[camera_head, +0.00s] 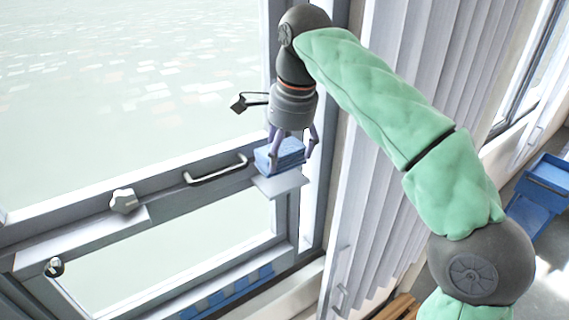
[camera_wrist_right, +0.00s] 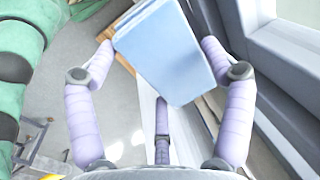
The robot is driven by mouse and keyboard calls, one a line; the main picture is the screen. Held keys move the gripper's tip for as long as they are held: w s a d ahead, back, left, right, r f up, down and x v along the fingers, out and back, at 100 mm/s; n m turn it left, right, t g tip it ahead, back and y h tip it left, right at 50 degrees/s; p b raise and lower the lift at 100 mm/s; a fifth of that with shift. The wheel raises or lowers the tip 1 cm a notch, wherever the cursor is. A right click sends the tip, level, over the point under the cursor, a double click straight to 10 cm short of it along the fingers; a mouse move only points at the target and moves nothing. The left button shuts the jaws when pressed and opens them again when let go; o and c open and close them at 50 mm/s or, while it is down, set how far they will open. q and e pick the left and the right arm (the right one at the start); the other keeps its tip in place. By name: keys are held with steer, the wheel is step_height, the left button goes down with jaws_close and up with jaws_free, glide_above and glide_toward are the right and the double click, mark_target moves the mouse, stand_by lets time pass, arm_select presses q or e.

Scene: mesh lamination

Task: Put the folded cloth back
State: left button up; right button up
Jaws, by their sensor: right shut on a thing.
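The folded cloth (camera_head: 281,156) is a thick blue stack of layers beside the window frame. My right gripper (camera_head: 293,158) points down and is shut on it, with fingers on both sides. A small pale shelf (camera_head: 277,184) lies directly beneath the cloth. I cannot tell whether the cloth touches this shelf. In the right wrist view, the cloth (camera_wrist_right: 166,52) shows a smooth pale blue face between the fingers of my right gripper (camera_wrist_right: 158,52). My left gripper is not in view.
A window frame with a handle (camera_head: 216,170) and a knob (camera_head: 124,201) fills the left side. A pale pleated curtain (camera_head: 372,165) hangs behind my right arm. Blue bins (camera_head: 545,185) stand at the far right. A wooden piece (camera_head: 398,307) shows at the bottom.

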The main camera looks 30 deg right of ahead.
mark_target(285, 165)
steer(key=shift+w+d+f, duration=0.2)
steer(key=shift+w+f, duration=0.05)
steer(key=shift+f, duration=0.25)
steer(key=x, duration=0.3)
steer(key=shift+w+d, duration=0.2)
steer(key=shift+d, duration=0.05)
steer(key=shift+s+f, duration=0.1)
steer(key=shift+f, duration=0.3)
steer(key=shift+s+f, duration=0.1)
steer(key=o, duration=0.9)
steer(key=shift+f, duration=0.1)
